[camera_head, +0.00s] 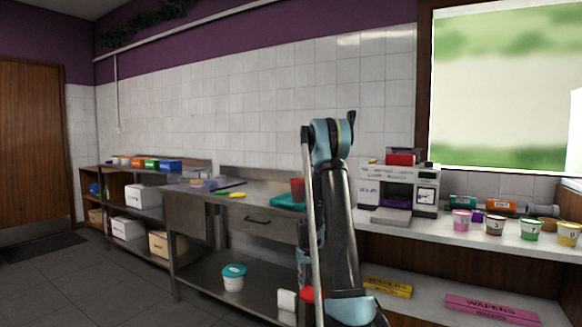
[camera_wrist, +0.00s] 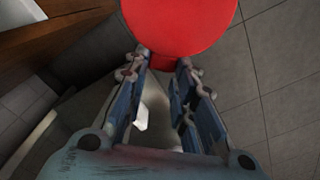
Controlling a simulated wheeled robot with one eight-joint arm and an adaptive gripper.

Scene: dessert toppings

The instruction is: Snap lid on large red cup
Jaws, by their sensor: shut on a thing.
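My gripper (camera_wrist: 164,64) is shut on a flat, round red lid (camera_wrist: 180,22), with its fingertips at the lid's near edge. The lid's far part runs out of the top of the wrist view. In the head view a red patch of it (camera_head: 308,293) shows low beside my arm; the gripper itself is mostly hidden there. A red cup (camera_head: 297,186) stands upright on the metal counter, by a teal tray, just left of my arm. The lid is well below the cup and apart from it. The cup's rim is too small to see clearly.
The teal tray (camera_head: 287,203) lies on the metal counter (camera_head: 262,187). A white tub with a teal lid (camera_head: 233,271) stands on the lower shelf. A machine (camera_head: 398,188) and several small cups are on the right counter. The floor at front left is clear.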

